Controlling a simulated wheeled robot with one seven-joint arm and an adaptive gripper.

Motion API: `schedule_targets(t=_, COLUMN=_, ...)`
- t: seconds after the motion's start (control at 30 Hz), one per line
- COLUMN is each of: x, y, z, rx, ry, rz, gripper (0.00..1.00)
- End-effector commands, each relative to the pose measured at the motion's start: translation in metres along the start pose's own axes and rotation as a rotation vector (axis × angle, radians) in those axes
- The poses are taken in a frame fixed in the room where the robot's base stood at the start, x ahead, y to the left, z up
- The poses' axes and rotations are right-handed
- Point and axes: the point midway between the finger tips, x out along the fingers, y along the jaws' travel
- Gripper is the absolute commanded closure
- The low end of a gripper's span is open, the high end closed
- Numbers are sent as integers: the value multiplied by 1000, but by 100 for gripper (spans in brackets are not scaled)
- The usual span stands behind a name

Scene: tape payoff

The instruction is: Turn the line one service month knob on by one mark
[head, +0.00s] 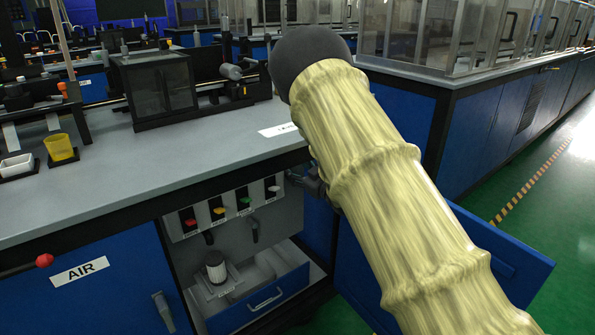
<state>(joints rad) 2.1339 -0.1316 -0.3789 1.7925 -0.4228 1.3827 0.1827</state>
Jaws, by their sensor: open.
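A grey panel (240,215) inside the open cabinet carries small red (188,220), yellow (217,211), green (244,201) and white (273,189) fittings with labels too small to read. I cannot tell which part, if any, is the line one service month knob. My arm, in a pale yellow sleeve, crosses the view from the top middle to the bottom right. A dark part of my gripper (308,183) shows at the sleeve's left edge, to the right of the white fitting. It is open; its fingertips are mostly hidden, and I cannot tell whether it touches anything.
An open drawer (262,300) and a white ribbed canister (216,267) are below the panel. A blue cabinet door (500,250) stands open at right. The grey bench top (190,150) is above, with a dark clear-sided box (160,90) and a yellow cup (60,148).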

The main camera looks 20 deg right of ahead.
Motion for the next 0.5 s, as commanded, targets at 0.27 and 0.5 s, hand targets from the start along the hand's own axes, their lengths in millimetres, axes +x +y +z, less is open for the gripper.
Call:
schedule_targets(t=0.27, x=0, y=0, z=0, rx=0, ry=0, rz=0, gripper=54)
schedule_targets(t=0.5, x=0, y=0, z=0, rx=0, ry=0, rz=0, gripper=92)
